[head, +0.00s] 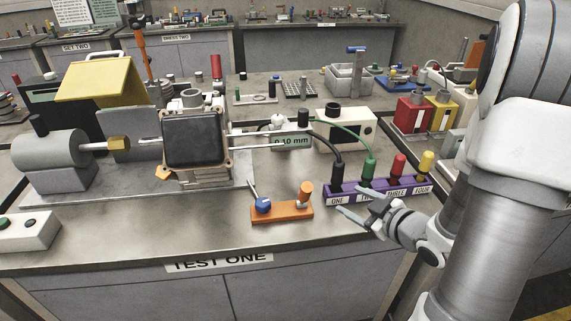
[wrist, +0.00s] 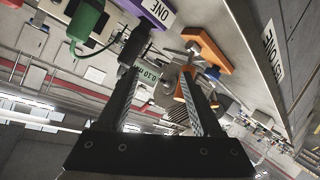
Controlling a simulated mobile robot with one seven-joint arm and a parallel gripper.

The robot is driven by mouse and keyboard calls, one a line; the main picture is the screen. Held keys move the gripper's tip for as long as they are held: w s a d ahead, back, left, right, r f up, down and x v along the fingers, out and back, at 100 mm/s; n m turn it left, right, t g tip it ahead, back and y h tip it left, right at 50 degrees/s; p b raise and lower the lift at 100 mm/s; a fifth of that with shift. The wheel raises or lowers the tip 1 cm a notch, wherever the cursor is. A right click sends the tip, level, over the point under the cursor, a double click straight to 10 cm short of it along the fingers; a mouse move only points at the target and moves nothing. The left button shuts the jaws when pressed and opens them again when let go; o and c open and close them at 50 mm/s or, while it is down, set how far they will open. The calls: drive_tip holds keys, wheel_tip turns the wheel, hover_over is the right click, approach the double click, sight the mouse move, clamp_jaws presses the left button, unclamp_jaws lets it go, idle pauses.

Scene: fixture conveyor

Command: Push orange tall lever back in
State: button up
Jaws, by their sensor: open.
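A tall lever with an orange upper part (head: 140,47) stands at the back left in the head view, behind the grey machine with the raised yellow cover. It leans slightly, and its lower end is partly hidden by the cover and machine. I cannot make it out surely in the wrist view. My gripper (head: 350,202) is open and empty, low at the front right, well apart from the lever. Its two fingers (wrist: 160,76) show spread in the wrist view.
A small orange base (head: 282,214) with a blue ball and an orange knob sits left of my gripper; it also shows in the wrist view (wrist: 207,50). A purple socket strip (head: 380,192) with coloured plugs and cables stands beside my gripper. The yellow cover (head: 98,80) stands up before the lever.

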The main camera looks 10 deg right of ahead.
sight(304, 196)
drive_tip(key=s+a+f+t+y+b, duration=0.1)
drive_tip(key=s+a+f+t+y, duration=0.15)
drive_tip(key=s+y, duration=0.25)
drive_tip(key=shift+m, duration=0.3)
drive_tip(key=b+x, duration=0.2)
drive_tip(key=x, duration=0.3)
drive_tip(key=b+x, duration=0.3)
drive_tip(key=x, duration=0.3)
drive_tip(key=r+b+x, duration=0.1)
drive_tip(key=b+x, duration=0.1)
drive_tip(key=x, duration=0.4)
drive_tip(key=shift+a, duration=0.15)
clamp_jaws()
idle(0.9)
